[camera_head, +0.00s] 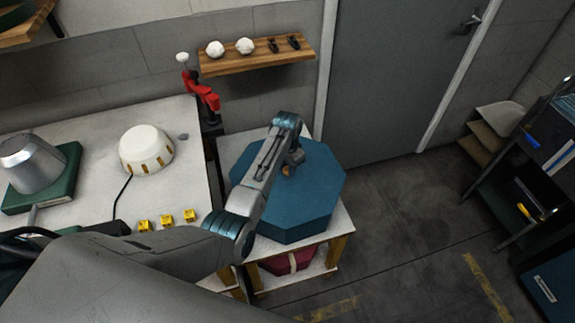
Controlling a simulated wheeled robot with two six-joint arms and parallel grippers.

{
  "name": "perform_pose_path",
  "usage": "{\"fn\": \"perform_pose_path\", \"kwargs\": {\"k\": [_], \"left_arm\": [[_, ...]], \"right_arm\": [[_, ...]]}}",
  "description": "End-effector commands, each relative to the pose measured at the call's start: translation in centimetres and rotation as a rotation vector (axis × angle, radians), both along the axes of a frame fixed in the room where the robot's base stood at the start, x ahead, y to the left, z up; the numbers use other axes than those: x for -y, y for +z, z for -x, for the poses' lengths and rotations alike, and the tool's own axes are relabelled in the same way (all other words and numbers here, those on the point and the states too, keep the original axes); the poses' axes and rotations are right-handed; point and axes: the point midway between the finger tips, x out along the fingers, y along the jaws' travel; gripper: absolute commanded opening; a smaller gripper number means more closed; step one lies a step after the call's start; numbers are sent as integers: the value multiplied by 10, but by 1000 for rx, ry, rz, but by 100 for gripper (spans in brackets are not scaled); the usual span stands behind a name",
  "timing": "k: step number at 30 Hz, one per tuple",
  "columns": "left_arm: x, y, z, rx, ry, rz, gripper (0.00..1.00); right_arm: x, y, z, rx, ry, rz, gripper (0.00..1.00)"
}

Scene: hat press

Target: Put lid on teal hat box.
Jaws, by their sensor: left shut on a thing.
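The teal octagonal hat box (290,233) stands on a small white-topped wooden stand. Its top is covered by a flat teal lid (318,180) of the same shape. I cannot make out a gap between lid and box from this angle. My left arm reaches in from the left and over the lid. My left gripper (290,168) points down at the middle of the lid and is shut on the lid, at a handle that the gripper mostly hides. My right gripper is not in view.
The white stand (345,222) has a lower shelf with a dark red box (290,262). At left, a worktable (85,125) holds a cream dome (146,148), a metal hat form (30,163) and yellow blocks (167,220). A red tool (203,92) stands behind.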

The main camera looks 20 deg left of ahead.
Motion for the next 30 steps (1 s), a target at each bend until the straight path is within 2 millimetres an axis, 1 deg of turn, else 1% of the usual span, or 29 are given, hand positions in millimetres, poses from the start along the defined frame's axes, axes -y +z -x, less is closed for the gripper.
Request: {"fn": "perform_pose_path", "kwargs": {"k": [12, 25, 26, 27, 29, 30], "left_arm": [[0, 0, 0, 1, 0, 0, 0], [0, -6, 0, 1, 0, 0, 0], [0, -6, 0, 1, 0, 0, 32], [0, -6, 0, 1, 0, 0, 39], [0, -6, 0, 1, 0, 0, 51], [0, -6, 0, 1, 0, 0, 55]], "right_arm": [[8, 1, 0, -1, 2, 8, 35], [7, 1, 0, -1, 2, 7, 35], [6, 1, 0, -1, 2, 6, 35], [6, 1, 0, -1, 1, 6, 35], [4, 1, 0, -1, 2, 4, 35], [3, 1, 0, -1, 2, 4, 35]]}}
